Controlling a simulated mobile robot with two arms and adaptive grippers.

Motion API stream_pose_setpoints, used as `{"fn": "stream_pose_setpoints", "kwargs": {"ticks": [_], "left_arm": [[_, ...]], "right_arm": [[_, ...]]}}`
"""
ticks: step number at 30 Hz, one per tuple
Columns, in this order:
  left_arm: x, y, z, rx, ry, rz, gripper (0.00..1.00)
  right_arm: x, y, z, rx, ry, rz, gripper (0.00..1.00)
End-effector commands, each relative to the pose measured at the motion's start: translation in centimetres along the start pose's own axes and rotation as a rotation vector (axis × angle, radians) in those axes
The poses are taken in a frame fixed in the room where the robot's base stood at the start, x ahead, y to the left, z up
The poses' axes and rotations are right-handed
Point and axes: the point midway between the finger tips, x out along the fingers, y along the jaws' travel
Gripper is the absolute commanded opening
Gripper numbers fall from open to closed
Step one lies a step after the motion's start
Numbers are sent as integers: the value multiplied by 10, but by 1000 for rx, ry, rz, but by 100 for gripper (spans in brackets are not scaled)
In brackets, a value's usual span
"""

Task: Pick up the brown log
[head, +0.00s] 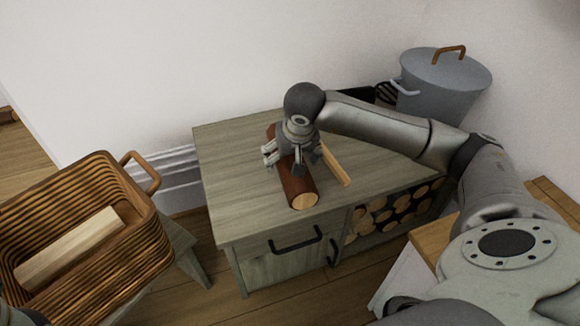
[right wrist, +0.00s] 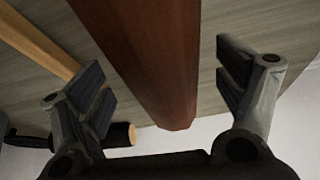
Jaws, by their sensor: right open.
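The brown log (head: 299,189) lies on the grey wooden cabinet top, with its pale cut end towards the front edge. My right gripper (head: 290,160) is above the log, its fingers pointing down. In the right wrist view the log (right wrist: 160,65) runs between the two open fingers of the right gripper (right wrist: 165,85), with a gap on each side. The gripper hides part of the log in the head view. My left gripper does not show.
A pale thin stick (head: 336,164) lies right of the log on the cabinet (head: 228,165). A grey lidded bucket (head: 445,85) stands at the back right. A wicker basket (head: 150,235) with a pale log (head: 70,247) is at the left. Firewood fills the cabinet's lower compartment.

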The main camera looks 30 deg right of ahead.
Motion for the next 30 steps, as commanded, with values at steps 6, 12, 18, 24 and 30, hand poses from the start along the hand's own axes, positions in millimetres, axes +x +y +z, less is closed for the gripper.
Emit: {"fn": "stream_pose_setpoints", "kwargs": {"ticks": [6, 12, 18, 24, 30], "left_arm": [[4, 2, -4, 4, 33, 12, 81], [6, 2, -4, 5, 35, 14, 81], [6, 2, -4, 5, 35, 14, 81], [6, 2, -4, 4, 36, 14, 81], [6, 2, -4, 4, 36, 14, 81]], "right_arm": [[20, 0, 0, 0, 1, 0, 88], [21, 0, -1, 0, 1, 0, 88], [20, 0, -1, 0, 1, 0, 72], [20, 0, -1, 0, 1, 0, 47], [20, 0, -1, 0, 1, 0, 21]]}}
